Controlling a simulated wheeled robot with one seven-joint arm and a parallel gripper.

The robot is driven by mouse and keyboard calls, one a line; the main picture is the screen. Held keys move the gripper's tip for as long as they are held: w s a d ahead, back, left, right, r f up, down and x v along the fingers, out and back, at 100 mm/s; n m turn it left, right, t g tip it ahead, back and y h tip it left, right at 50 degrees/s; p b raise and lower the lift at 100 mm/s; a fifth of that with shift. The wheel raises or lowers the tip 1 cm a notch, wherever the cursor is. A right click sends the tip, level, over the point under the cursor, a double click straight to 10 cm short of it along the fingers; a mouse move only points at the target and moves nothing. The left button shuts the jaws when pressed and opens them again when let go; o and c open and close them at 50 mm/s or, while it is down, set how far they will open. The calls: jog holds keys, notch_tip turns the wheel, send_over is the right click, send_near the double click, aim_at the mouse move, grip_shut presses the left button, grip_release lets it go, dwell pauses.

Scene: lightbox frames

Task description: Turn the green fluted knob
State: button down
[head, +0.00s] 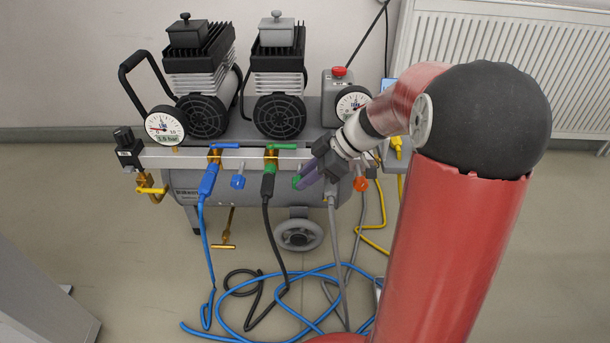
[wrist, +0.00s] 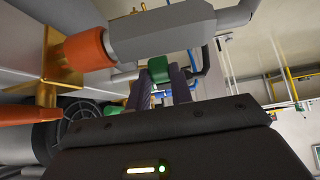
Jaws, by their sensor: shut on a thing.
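The green fluted knob (head: 297,182) sits on the front of the compressor's grey manifold bar (head: 240,160), between the green-handled valve and the orange knob. In the head view my gripper (head: 304,178) reaches it from the right, and its purple-grey fingers partly cover it. In the wrist view the green knob (wrist: 157,69) is between the two fingertips of my gripper (wrist: 159,75). The fingers are shut on it, one on each side. Any marking on the knob is too small to tell.
A blue knob (head: 237,182) is left of the green one, and an orange knob (head: 360,184) is right. A green-handled valve (head: 269,172) and a blue-handled valve (head: 210,175) have hoses hanging down. Loose blue hose (head: 262,272) lies on the floor.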

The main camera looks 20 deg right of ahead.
jog(key=shift+d+y, duration=0.1)
jog(key=shift+y, duration=0.3)
jog(key=c, duration=1.2)
grip_release()
jog(key=shift+f, duration=0.1)
jog(key=shift+c, duration=0.2)
jog(key=p+v, duration=0.1)
jog(key=v, duration=0.6)
jog(key=shift+s+d+r, duration=0.2)
jog(key=shift+d+r, duration=0.05)
jog(key=shift+r, duration=0.05)
